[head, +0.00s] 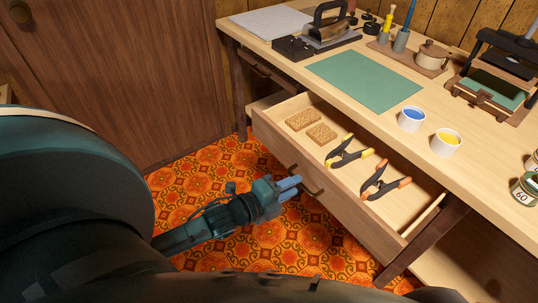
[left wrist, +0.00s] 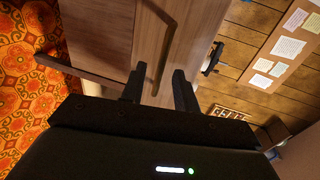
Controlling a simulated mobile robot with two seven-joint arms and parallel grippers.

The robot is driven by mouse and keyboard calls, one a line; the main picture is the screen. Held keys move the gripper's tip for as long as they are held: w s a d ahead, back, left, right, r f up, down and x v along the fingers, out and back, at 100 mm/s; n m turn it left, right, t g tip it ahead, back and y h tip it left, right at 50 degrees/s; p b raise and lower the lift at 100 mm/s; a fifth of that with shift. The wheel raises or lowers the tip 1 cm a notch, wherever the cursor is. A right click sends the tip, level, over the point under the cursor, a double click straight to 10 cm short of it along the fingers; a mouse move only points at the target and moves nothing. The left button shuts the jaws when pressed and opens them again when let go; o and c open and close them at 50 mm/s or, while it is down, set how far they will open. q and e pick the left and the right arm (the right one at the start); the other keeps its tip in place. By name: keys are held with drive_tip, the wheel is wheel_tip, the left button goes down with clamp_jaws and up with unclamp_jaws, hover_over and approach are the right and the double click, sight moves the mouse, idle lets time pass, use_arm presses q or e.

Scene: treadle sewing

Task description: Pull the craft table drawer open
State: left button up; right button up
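The craft table drawer (head: 345,208) stands pulled out from under the light wooden tabletop (head: 300,58), its inside in view. Its bow-shaped handle (head: 312,188) is on the drawer front. My left gripper (head: 290,185) is at the handle in the head view. In the left wrist view its two dark fingers (left wrist: 159,88) are apart, and the lower end of the handle (left wrist: 163,35) shows between them with gaps on both sides. I cannot tell whether a finger touches the handle. My right gripper is in neither view.
The drawer holds two cork-coloured blocks (head: 303,119) and two spring clamps (head: 383,184). A green mat (head: 365,80), a blue paint cup (head: 411,119) and a yellow one (head: 446,142) are on the tabletop.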

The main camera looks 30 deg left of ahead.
use_arm(q)
drive_tip(key=p+v, duration=0.1)
drive_tip(key=v, duration=1.1)
drive_tip(key=shift+p, duration=0.3)
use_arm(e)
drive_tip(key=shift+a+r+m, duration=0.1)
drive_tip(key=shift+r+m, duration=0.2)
